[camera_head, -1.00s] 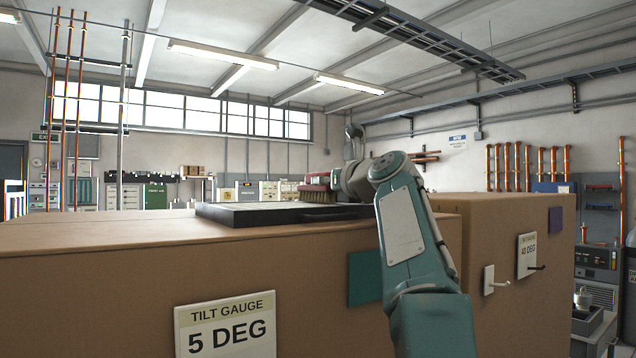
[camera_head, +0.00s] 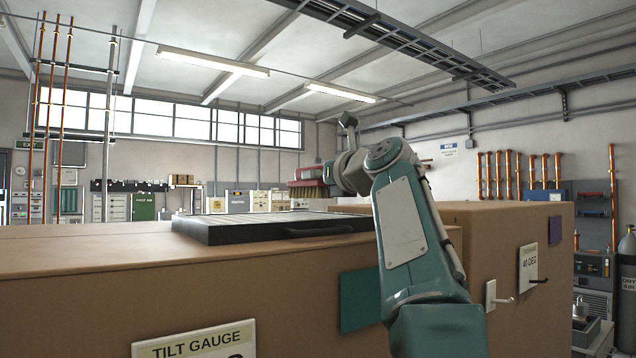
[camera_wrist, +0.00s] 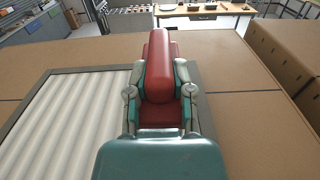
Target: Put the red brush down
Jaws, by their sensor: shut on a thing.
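The red brush (camera_wrist: 160,70) is held in my gripper (camera_wrist: 161,92), whose two grey and teal fingers are closed on its sides in the wrist view. In the head view the red brush (camera_head: 308,187) shows at the end of my arm, with tan bristles pointing down. It is above the black-framed tray (camera_head: 240,230) with its pale ribbed surface. In the wrist view the brush lies over the right edge of that tray (camera_wrist: 70,120). The bristles are hidden there by the red body.
The tray lies on a large brown box-like top (camera_head: 60,260). A second brown box (camera_head: 500,225) stands to the right, with hooks (camera_head: 500,295) on its front. A tilt gauge sign (camera_head: 195,343) is on the near face. Bare brown surface lies right of the tray.

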